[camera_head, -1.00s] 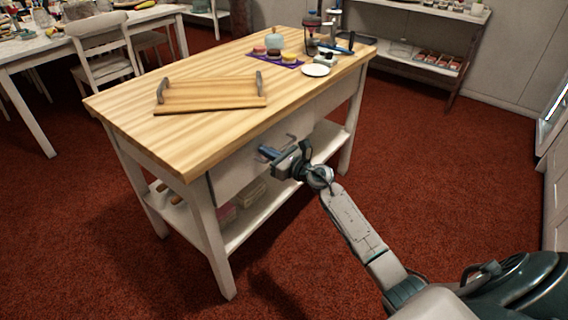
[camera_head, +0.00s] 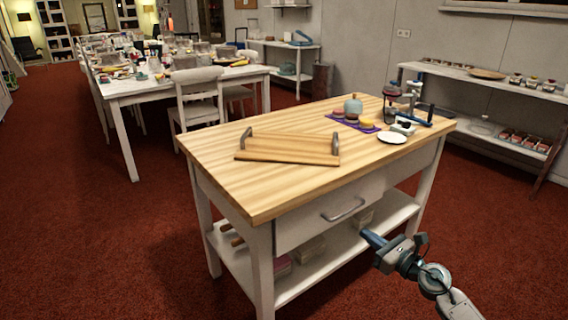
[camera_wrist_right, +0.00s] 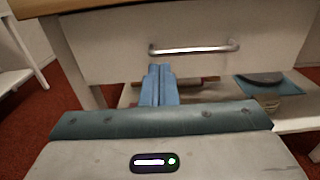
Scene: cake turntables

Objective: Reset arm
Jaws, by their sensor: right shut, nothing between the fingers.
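My right gripper (camera_head: 372,239) is low in front of the wooden-topped table, below and to the right of the drawer handle (camera_head: 343,210) in the head view. Its blue fingers are shut with nothing between them. In the right wrist view the closed fingers (camera_wrist_right: 158,85) point at the drawer front (camera_wrist_right: 110,35), and the handle (camera_wrist_right: 195,49) shows just beyond and above them, apart from them. My left gripper is not in view.
On the tabletop (camera_head: 250,195) stand a wooden tray (camera_head: 285,150), a white plate (camera_head: 391,138) and cakes on a purple mat (camera_head: 345,122). The lower shelf (camera_head: 320,262) holds boxes. A cluttered white table (camera_head: 125,90) and chair (camera_head: 200,98) stand behind. Red carpet (camera_head: 130,250) is clear at left.

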